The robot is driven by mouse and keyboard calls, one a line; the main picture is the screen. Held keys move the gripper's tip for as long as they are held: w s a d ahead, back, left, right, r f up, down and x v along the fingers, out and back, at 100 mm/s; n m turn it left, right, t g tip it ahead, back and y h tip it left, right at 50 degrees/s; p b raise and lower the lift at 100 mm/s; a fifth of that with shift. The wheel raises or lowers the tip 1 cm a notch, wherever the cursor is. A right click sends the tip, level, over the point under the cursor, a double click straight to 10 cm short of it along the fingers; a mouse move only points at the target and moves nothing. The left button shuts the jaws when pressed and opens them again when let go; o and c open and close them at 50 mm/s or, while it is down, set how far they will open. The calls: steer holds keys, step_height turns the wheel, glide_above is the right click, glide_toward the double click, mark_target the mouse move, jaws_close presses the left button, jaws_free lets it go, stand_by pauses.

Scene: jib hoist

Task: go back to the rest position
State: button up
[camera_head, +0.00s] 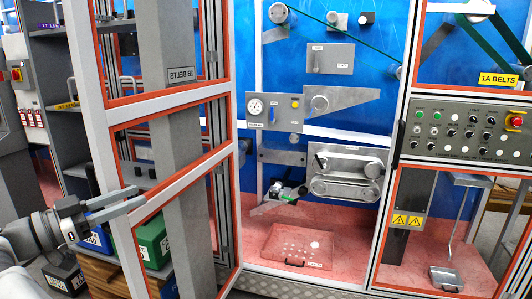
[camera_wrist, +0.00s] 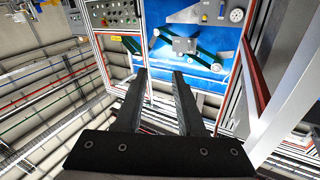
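My gripper (camera_head: 139,197) is at the lower left of the head view, its two grey fingers pointing right. It is beside the frame of the orange-edged cabinet door (camera_head: 117,240); I cannot tell whether it touches the frame. In the wrist view my gripper (camera_wrist: 159,72) has its two dark fingers apart, with nothing between them. Part of my arm shows at the lower left of the head view.
The door stands open left of the blue-backed machine bay (camera_head: 380,22). A control panel (camera_head: 466,131) is at the right. A clear tray (camera_head: 285,245) lies on the pink bay floor.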

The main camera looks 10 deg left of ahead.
steer(key=w+d+r+n+t+y, duration=0.1)
steer(key=w+d+r+t+y, duration=0.1)
steer(key=w+d+r, duration=0.5)
steer(key=w+d+r+n+t+y, duration=0.1)
steer(key=w+d+r+t+y, duration=0.3)
steer(key=w, duration=0.6)
steer(key=w+d+r+n+g+y, duration=0.25)
steer(key=d+r+n+y, duration=0.4)
steer(key=d, duration=0.55)
steer(key=s+d+f+g, duration=0.4)
steer(key=s+d+f, duration=0.4)
steer(key=s, duration=0.3)
steer(key=s+d+f+g+h, duration=0.1)
steer(key=s+d+f+g, duration=0.3)
steer(key=s+d+f, duration=0.4)
steer(key=s+d+f+g, duration=0.4)
steer(key=s+d+f, duration=0.5)
steer(key=s, duration=0.7)
steer(key=shift+s+f+n, duration=0.15)
steer(key=shift+f+n, duration=0.05)
steer(key=shift+n, duration=0.15)
steer(key=shift+a+g+h, duration=0.15)
steer(key=shift+g+h, duration=0.1)
